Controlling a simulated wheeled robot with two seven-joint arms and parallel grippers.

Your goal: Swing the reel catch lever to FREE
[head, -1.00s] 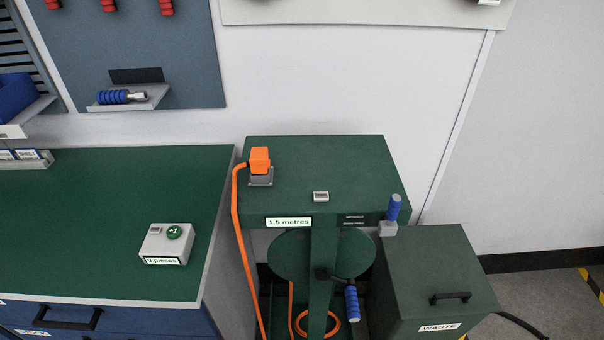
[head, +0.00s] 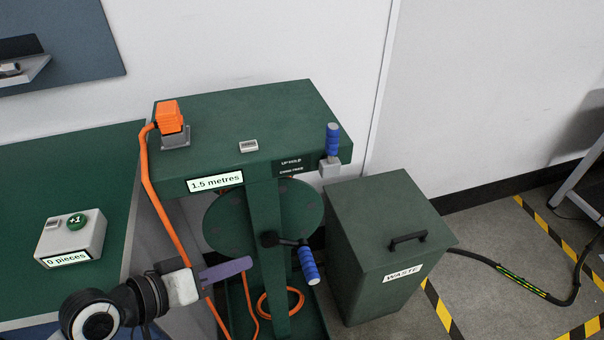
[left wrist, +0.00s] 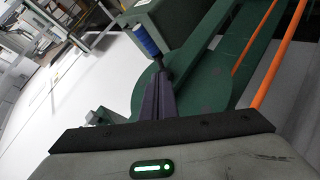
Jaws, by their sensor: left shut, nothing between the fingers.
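The reel catch lever (head: 332,140) has a blue ribbed grip and stands upright on a grey block at the right front corner of the green reel stand (head: 235,115). The small dark label (head: 292,165) beside it seems to read up for hold and down for free. My left gripper (head: 245,265) is shut and empty, its purple fingers pointing right in front of the reel, lower than the lever and left of it. In the left wrist view its fingers (left wrist: 157,97) point toward a blue handle (left wrist: 145,40), which looks like the crank's. My right gripper is not in view.
The crank handle (head: 308,265) hangs in front of the reel disc (head: 222,220), right of my left gripper. An orange hose (head: 158,205) runs down the stand's left side. A green waste bin (head: 375,235) stands close on the right. A counter box (head: 72,238) sits on the left bench.

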